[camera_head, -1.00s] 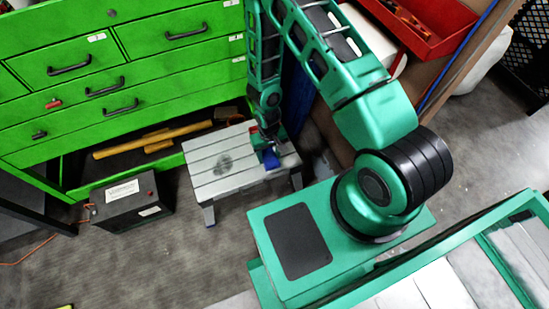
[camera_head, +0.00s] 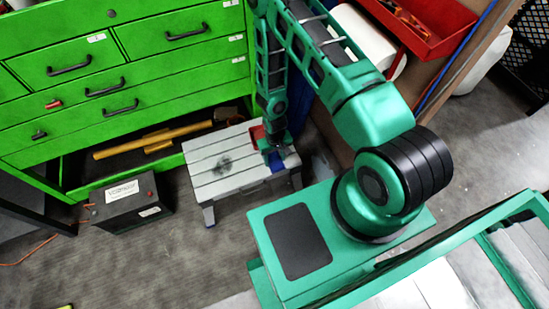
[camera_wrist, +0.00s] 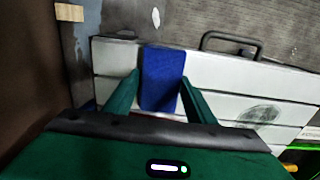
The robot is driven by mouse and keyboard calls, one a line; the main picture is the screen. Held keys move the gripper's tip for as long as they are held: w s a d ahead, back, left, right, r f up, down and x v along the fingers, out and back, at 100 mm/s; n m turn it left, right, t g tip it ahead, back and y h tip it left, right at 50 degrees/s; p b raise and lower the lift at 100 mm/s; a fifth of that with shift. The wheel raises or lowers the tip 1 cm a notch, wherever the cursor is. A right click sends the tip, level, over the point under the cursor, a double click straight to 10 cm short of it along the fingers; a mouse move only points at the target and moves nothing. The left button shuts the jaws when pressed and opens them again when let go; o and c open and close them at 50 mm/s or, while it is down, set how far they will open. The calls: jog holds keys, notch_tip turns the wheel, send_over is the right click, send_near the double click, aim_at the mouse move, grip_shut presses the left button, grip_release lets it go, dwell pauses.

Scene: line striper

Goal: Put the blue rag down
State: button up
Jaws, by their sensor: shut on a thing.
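The blue rag (camera_wrist: 162,78) shows in the wrist view as a flat strip between my gripper's two green fingers (camera_wrist: 160,84). My gripper is shut on it. The rag lies over the white slatted top of a low stool, reaching the top's edge in the wrist view. In the head view my gripper (camera_head: 273,152) points down at the right end of the stool (camera_head: 205,165). Only a small part of the rag (camera_head: 277,166) shows there, at the stool's near edge. Whether the rag's underside rests on the slats is hard to tell.
A small red object (camera_head: 257,132) sits on the stool beside my gripper. The rest of the top is bare, with a dark smudge. A green drawer cabinet (camera_head: 120,70) stands behind, a black battery box (camera_head: 125,200) at left, a red tray (camera_head: 425,25) at upper right.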

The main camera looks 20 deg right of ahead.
jog(key=o, duration=1.2)
notch_tip(320, 180, up, 12)
notch_tip(320, 180, up, 14)
jog(key=m+h, duration=0.1)
send_over(274, 159)
jog(key=w+d, duration=0.2)
jog(key=d, duration=0.6)
jog(key=s+d+r+m, duration=0.1)
jog(key=s+d+r, duration=0.15)
jog(key=r, duration=0.35)
jog(key=s+d+r+m, duration=0.1)
jog(key=s+d+r, duration=0.1)
jog(key=d+r, duration=0.35)
jog(key=s+d+r+m+y, duration=0.1)
jog(key=s+r+m, duration=0.2)
jog(key=s+r, duration=1.6)
jog(key=shift+s+d+r, duration=0.15)
jog(key=shift+s+d, duration=0.2)
jog(key=shift+s, duration=0.55)
